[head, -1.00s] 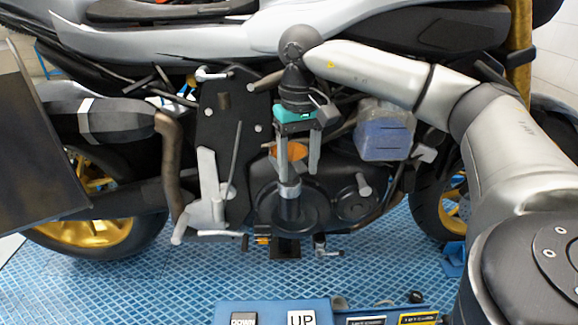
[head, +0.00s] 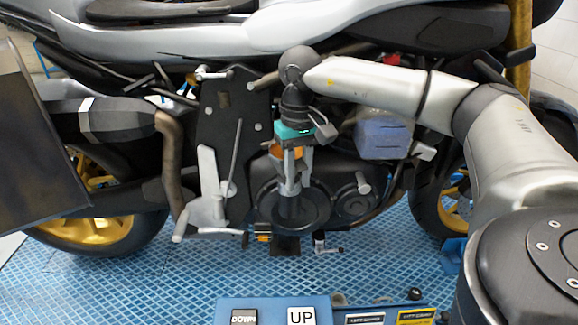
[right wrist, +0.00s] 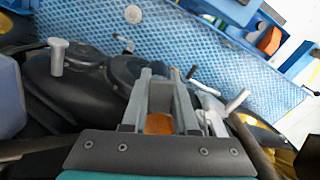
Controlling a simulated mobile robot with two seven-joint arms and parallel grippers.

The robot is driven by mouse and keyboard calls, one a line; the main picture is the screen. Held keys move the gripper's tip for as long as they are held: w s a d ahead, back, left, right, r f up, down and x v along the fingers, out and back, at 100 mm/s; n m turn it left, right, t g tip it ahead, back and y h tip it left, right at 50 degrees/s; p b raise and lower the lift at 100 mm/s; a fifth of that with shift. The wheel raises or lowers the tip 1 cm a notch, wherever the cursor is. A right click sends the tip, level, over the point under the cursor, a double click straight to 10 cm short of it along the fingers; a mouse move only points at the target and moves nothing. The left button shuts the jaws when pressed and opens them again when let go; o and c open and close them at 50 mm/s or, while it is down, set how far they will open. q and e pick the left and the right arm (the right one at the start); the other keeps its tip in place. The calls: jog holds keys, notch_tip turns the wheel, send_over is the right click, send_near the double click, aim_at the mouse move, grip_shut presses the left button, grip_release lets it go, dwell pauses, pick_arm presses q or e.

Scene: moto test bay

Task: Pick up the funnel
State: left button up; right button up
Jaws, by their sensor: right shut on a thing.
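My right gripper (head: 289,188) points straight down in front of the motorcycle's engine, and its fingers are closed in. The orange funnel (head: 285,152) is between the fingers, just under the palm and partly hidden by them. In the right wrist view its orange part (right wrist: 158,124) shows between the two fingers, close to the palm. A dark upright post stands under the fingertips; I cannot tell whether the funnel still touches it. My left gripper is not in view.
The motorcycle's engine cover (head: 335,195) is close behind the gripper. A blue translucent container (head: 384,136) is to its right. A grey stand lever (head: 208,190) is to the left. A blue panel with DOWN and UP buttons (head: 301,316) is at the front.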

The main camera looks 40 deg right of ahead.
jog(key=shift+r, duration=0.1)
grip_shut()
jog(key=shift+r, duration=0.2)
notch_tip(320, 180, up, 11)
jog(key=shift+f, duration=0.2)
notch_tip(320, 180, up, 14)
jog(key=p, duration=0.4)
jog(key=shift+f, duration=0.15)
dwell(0.5)
